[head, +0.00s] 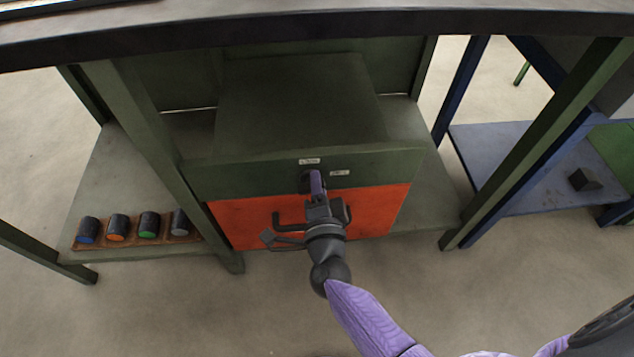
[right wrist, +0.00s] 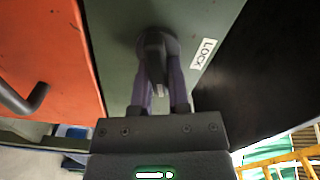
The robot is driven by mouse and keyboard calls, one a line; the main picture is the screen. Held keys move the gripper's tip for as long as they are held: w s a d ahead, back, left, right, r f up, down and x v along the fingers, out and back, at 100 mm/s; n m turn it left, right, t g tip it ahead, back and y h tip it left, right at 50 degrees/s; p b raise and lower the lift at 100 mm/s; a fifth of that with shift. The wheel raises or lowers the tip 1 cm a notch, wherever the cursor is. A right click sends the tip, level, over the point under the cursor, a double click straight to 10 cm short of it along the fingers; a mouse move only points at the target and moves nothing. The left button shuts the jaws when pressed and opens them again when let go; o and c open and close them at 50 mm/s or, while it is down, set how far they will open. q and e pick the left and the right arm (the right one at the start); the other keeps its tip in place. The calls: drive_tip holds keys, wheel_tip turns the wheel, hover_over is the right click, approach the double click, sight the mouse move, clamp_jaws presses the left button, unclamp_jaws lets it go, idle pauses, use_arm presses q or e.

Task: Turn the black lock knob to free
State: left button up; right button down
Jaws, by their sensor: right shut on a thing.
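The black lock knob (right wrist: 155,62) sits on the green panel of the furnace front, beside a white label reading LOCK (right wrist: 203,54). My right gripper (right wrist: 164,95) is shut on the knob, with its purple fingers on either side of it. In the head view my right gripper (head: 316,188) reaches up to the green panel and hides most of the knob (head: 305,183). Two small white labels (head: 310,161) show above and right of the knob. My left gripper is not in view.
Below the panel is an orange door (head: 238,222) with a dark bar handle (head: 280,220), close to my right gripper. Several dark cylinders with coloured ends lie in a brown tray (head: 196,236) on the left shelf. A blue shelf (head: 490,145) with a dark block (head: 584,180) stands right.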

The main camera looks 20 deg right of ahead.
drive_tip(key=m, duration=0.3)
drive_tip(key=shift+f+b, duration=0.25)
drive_tip(key=shift+b, duration=0.05)
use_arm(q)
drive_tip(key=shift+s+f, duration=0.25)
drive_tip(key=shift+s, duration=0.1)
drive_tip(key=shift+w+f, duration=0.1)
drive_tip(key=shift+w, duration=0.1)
use_arm(e)
drive_tip(key=shift+m, duration=0.3)
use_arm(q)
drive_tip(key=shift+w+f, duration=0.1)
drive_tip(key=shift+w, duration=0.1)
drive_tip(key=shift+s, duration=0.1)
use_arm(e)
drive_tip(key=c, duration=0.6)
unclamp_jaws()
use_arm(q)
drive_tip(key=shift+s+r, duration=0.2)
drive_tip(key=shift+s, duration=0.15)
